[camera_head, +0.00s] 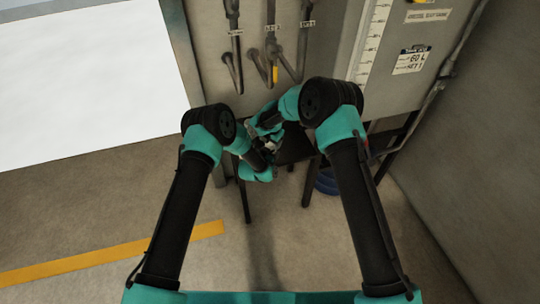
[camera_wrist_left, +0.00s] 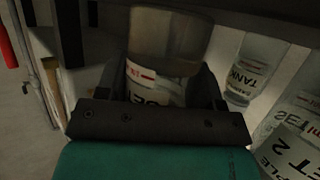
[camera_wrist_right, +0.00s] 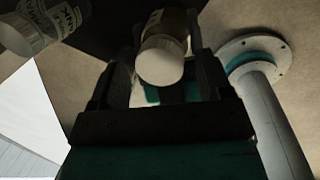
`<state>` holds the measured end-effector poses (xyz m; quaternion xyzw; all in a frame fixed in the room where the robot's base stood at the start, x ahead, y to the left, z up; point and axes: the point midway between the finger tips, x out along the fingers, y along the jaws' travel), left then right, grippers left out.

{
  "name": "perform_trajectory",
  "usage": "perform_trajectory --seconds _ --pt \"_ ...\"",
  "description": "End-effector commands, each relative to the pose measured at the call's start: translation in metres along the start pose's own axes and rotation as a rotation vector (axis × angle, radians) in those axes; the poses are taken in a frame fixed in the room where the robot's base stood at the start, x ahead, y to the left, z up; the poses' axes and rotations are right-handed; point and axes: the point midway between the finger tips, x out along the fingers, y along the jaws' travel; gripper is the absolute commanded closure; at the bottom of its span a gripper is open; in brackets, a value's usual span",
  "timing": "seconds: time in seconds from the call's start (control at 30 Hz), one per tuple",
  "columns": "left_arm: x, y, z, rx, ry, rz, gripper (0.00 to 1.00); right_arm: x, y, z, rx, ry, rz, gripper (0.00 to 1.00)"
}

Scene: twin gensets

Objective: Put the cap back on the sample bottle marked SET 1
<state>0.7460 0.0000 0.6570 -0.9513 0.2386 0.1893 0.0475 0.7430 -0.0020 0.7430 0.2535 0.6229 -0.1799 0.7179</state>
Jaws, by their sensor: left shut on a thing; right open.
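In the left wrist view my left gripper (camera_wrist_left: 160,100) is shut on a bottle (camera_wrist_left: 165,42) with brownish contents. Its white label is partly hidden by the jaw; "SE" shows, the number does not. In the right wrist view a white cap (camera_wrist_right: 160,62) sits at the mouth end of a bottle (camera_wrist_right: 168,20), between the fingers of my right gripper (camera_wrist_right: 160,75). The right fingers are open, apart from the cap on both sides. I cannot tell whether the cap is fully seated. In the head view both grippers meet near the dark stand, mostly hidden by my arms.
In the left wrist view a bottle marked TANK (camera_wrist_left: 248,68) and a bottle marked SET 2 (camera_wrist_left: 295,145) stand close at the right. In the right wrist view another bottle (camera_wrist_right: 42,25) is at the left. A dark stand (camera_head: 296,150) and a blue container (camera_head: 327,182) show below.

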Motion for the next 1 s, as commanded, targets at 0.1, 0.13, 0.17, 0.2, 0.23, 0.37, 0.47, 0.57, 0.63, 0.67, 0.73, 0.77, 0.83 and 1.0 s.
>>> perform_trajectory --seconds 0.1,0.13,0.17,0.2,0.23,0.37,0.47,0.57,0.63,0.67,0.73,0.77,0.83,1.0 --pt "0.000 0.000 0.000 0.000 0.000 0.000 1.00 -0.012 0.002 0.002 0.001 -0.001 0.003 0.28" --pt "0.000 0.000 0.000 0.000 0.001 0.000 1.00 -0.015 0.003 0.002 0.001 -0.001 0.003 0.28" --pt "0.000 0.000 0.000 0.000 0.001 0.000 1.00 -0.019 0.003 0.002 0.001 -0.001 0.003 0.28" --pt "0.000 0.000 0.000 0.000 0.001 0.000 1.00 -0.024 0.004 0.003 0.001 -0.002 0.003 0.28" --pt "0.000 0.000 0.000 0.000 0.001 0.000 1.00 -0.027 0.004 0.003 0.001 -0.002 0.002 0.28" --pt "0.000 0.000 0.000 0.000 0.000 0.000 1.00 -0.039 0.006 0.004 0.000 -0.001 0.002 0.28" --pt "0.000 0.000 0.000 0.000 0.000 0.000 1.00 -0.042 0.006 0.004 0.000 0.000 0.001 0.28" --pt "0.000 0.000 0.000 0.000 0.001 0.000 1.00 -0.042 0.006 0.004 0.000 0.000 0.001 0.28" --pt "0.000 0.000 0.000 0.000 0.000 0.000 1.00 -0.042 0.006 0.004 0.000 0.000 0.001 0.28" --pt "0.000 0.000 0.000 0.000 0.000 0.000 1.00 -0.042 0.006 0.004 0.000 0.000 0.001 0.27" --pt "0.000 0.000 0.000 0.000 0.001 0.000 1.00 -0.042 0.006 0.004 0.000 0.000 0.001 0.20" --pt "0.000 0.000 0.000 0.000 0.001 0.000 1.00 -0.042 0.006 0.004 0.000 0.000 0.001 0.17" --pt "0.000 0.000 0.000 0.000 0.000 0.000 1.00 -0.041 0.006 0.004 0.000 0.000 0.001 0.10" --pt "0.000 0.000 0.000 0.000 0.000 0.000 1.00 -0.041 0.006 0.004 0.000 0.000 0.001 0.00"
